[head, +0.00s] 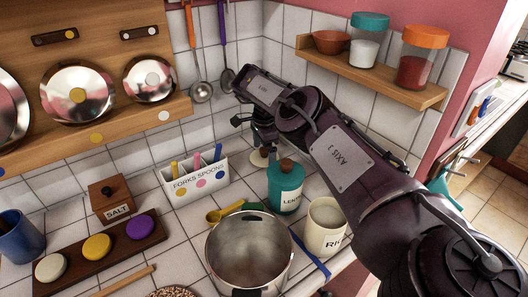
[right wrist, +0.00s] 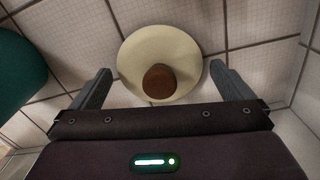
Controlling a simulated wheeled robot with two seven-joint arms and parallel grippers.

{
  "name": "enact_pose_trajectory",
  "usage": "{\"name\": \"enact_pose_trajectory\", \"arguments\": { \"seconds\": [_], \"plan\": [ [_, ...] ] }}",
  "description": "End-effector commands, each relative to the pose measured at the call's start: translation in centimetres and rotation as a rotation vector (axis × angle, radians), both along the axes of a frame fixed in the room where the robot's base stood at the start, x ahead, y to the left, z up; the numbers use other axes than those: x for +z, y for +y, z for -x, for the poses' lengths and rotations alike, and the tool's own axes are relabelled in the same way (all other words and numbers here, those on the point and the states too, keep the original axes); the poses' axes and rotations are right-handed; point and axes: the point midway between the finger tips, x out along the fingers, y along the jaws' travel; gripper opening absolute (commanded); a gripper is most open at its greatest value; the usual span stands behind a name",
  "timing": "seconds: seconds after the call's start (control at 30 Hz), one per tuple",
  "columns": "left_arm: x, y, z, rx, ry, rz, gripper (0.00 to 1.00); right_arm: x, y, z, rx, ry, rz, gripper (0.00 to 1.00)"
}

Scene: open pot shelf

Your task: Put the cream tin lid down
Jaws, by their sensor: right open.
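The cream tin lid (right wrist: 190,48) is a pale round disc with a brown knob (right wrist: 158,82), seen knob up between my right gripper's fingers in the right wrist view. In the head view its edge (head: 258,159) shows on the tiled counter behind the teal jar, partly hidden by my gripper. My right gripper (head: 254,134) is above the lid, its fingers open and apart from the knob; it also shows in the right wrist view (right wrist: 160,82). The cream tin (head: 325,238) stands lidless at the counter front. My left gripper is not in view.
The teal jar (head: 286,196) stands in front of the lid, near my right arm. A forks and spoons holder (head: 196,184) is to its left. A steel pot (head: 249,262) stands in front. A wall shelf (head: 390,82) holds jars; tiled walls close the corner.

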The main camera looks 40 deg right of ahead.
Motion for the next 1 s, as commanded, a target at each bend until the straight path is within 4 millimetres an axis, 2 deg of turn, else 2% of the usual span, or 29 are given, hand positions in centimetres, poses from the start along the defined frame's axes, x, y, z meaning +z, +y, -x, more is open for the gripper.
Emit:
{"name": "enact_pose_trajectory", "arguments": {
  "seconds": [0.23,0.47,0.5,0.7,1.0],
  "plan": [
    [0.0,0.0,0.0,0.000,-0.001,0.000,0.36,5.0,0.0,-0.1,0.001,-0.005,0.001,1.00],
    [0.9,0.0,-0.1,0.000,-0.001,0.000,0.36,9.7,-0.1,0.0,0.000,-0.001,0.003,1.00],
    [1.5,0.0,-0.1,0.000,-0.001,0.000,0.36,10.5,0.0,0.0,0.000,-0.001,0.000,1.00],
    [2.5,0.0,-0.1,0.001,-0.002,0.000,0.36,11.8,0.0,0.0,0.001,-0.001,0.001,1.00],
    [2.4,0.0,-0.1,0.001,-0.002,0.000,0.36,11.8,0.0,0.0,0.000,-0.001,0.000,1.00]
  ]
}}
